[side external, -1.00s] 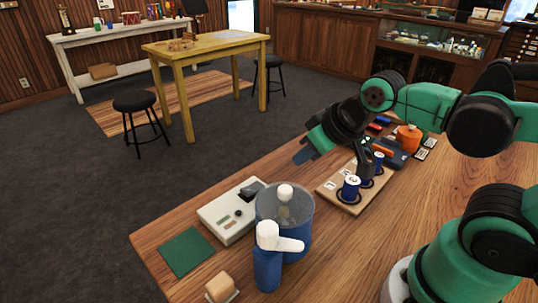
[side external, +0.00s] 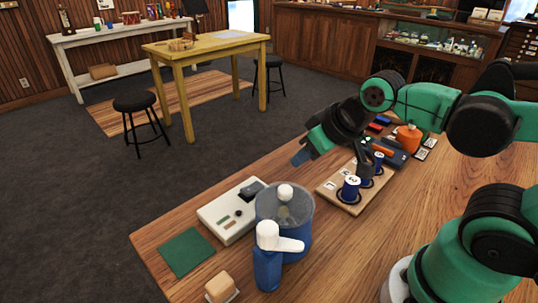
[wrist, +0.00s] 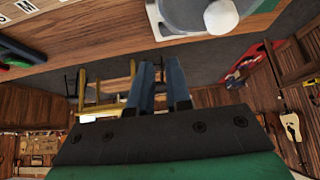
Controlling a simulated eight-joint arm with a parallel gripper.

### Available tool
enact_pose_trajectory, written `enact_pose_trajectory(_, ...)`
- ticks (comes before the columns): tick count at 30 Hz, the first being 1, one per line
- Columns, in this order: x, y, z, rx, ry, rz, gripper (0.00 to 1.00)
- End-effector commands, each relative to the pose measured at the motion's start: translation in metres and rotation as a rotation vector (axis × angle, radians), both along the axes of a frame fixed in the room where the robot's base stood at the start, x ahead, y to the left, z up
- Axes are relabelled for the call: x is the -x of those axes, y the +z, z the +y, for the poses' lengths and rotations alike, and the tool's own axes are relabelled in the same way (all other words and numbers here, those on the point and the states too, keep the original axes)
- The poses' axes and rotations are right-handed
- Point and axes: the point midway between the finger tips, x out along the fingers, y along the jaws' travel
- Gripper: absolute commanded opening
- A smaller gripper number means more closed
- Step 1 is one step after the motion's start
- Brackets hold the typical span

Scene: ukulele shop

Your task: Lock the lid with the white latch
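A blue round canister (side external: 297,240) stands near the table's front edge in the side view. Its grey, see-through-looking lid (side external: 292,208) is on top and carries a white knob (side external: 285,191). The lid (wrist: 190,14) and knob (wrist: 221,16) also show at the wrist view's top edge; the latch does not. My gripper (wrist: 160,75) is empty, its blue fingers slightly apart. In the side view, my gripper (side external: 300,157) is above and behind the canister, clear of it.
A wooden block (side external: 220,287) lies at the front. A board with blue spools (side external: 349,190) and an orange pot (side external: 408,138) stand to the right.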

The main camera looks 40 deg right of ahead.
Motion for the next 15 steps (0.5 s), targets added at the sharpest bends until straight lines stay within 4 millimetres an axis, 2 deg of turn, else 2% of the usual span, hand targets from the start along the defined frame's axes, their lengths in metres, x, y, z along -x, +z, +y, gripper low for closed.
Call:
enact_pose_trajectory(1, 0.0, 0.001, 0.003, -0.012, -0.005, 0.01, 0.31)
enact_pose_trajectory(5, 0.001, 0.005, 0.025, -0.108, -0.078, 0.103, 0.68)
enact_pose_trajectory(10, 0.013, 0.016, 0.075, -0.249, -0.316, 0.344, 0.69)
enact_pose_trajectory(15, 0.033, 0.028, 0.114, -0.264, -0.585, 0.524, 0.69)
